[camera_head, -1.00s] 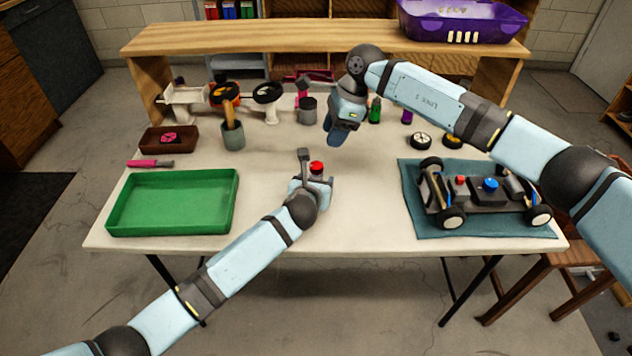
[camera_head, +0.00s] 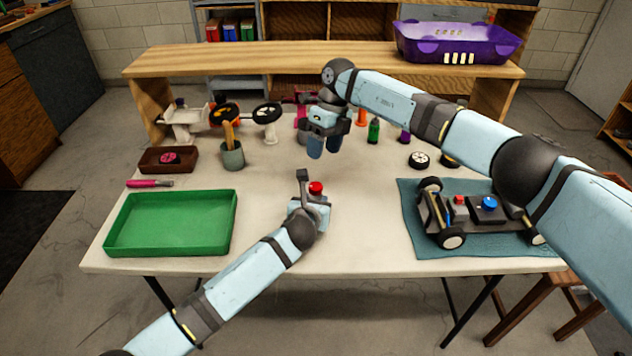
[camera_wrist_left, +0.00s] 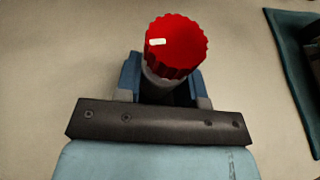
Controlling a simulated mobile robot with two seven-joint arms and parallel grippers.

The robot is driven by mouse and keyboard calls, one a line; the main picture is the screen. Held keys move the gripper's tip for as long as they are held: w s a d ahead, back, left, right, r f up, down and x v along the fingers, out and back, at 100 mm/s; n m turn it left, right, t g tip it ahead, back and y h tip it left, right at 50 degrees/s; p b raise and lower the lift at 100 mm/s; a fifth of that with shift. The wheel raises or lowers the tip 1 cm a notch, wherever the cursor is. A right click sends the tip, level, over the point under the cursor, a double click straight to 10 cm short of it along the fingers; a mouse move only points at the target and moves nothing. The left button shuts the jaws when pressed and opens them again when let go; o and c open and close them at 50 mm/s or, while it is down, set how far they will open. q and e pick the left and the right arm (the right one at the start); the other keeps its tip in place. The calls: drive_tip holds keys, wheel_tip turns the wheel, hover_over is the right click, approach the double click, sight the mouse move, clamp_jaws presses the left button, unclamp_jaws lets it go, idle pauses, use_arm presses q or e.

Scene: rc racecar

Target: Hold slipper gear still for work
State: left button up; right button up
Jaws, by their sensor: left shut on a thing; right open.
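The slipper gear (camera_head: 316,187) has a red toothed top and sits in my left gripper (camera_head: 313,198) over the middle of the table. In the left wrist view the red gear (camera_wrist_left: 182,42) stands on a grey body between the blue fingers of my left gripper (camera_wrist_left: 160,85), which is shut on it. The lower part of the gear is hidden by the fingers and wrist. My right gripper (camera_head: 325,147) is open and empty, farther back over the table, with its fingers pointing down.
A green tray (camera_head: 171,250) is at the left and the racecar (camera_head: 480,222) rests on a teal mat (camera_head: 411,210) at the right. A grey cup (camera_head: 232,156) with tools, a brown box (camera_head: 150,160) and bottles stand behind. Bare table surrounds my left gripper.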

sight(316, 185)
drive_tip(key=s+f+m, duration=0.1)
drive_tip(key=f+m, duration=0.1)
drive_tip(key=m, duration=0.2)
drive_tip(key=s+a+f+m+g+h, duration=0.1)
drive_tip(key=f+m, duration=0.2)
drive_tip(key=m, duration=0.1)
drive_tip(key=s+f+m+g, duration=0.1)
drive_tip(key=f+m, duration=0.2)
drive_tip(key=shift+a+m, duration=0.4)
drive_tip(key=c, duration=0.9)
